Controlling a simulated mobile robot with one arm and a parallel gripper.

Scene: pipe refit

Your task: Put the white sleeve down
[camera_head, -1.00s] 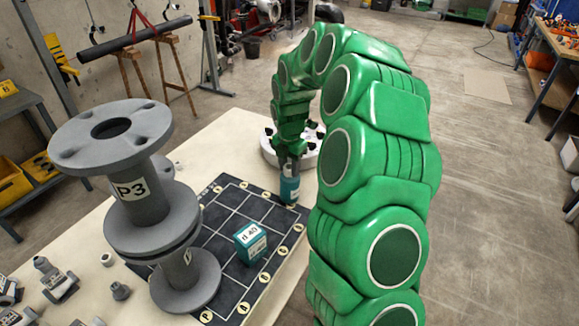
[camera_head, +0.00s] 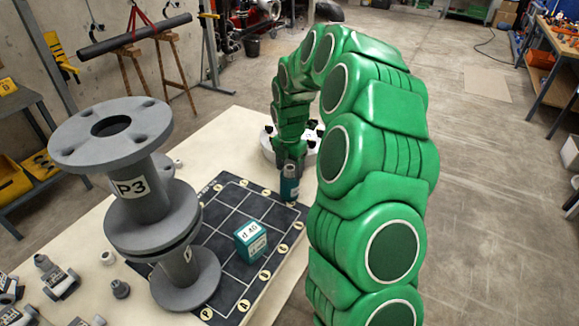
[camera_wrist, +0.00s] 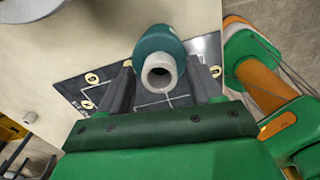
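My gripper (camera_head: 290,168) points down over the far right part of the dark grid mat. Between its fingers is an upright sleeve-like piece (camera_head: 289,189). In the wrist view this sleeve (camera_wrist: 160,50) has a teal body and a pale, near-white hollow end facing my palm. My gripper's fingers (camera_wrist: 162,72) lie close along both sides of it and look shut on it. Its lower end is at or just above the mat (camera_head: 225,228); I cannot tell whether it touches.
A teal block (camera_head: 251,241) with a label stands on the mat. A tall grey flanged pipe labelled P3 (camera_head: 130,190) stands at the left. A round white fixture (camera_head: 272,150) is behind my gripper. Small fittings (camera_head: 60,281) lie at the front left. Several mat cells are bare.

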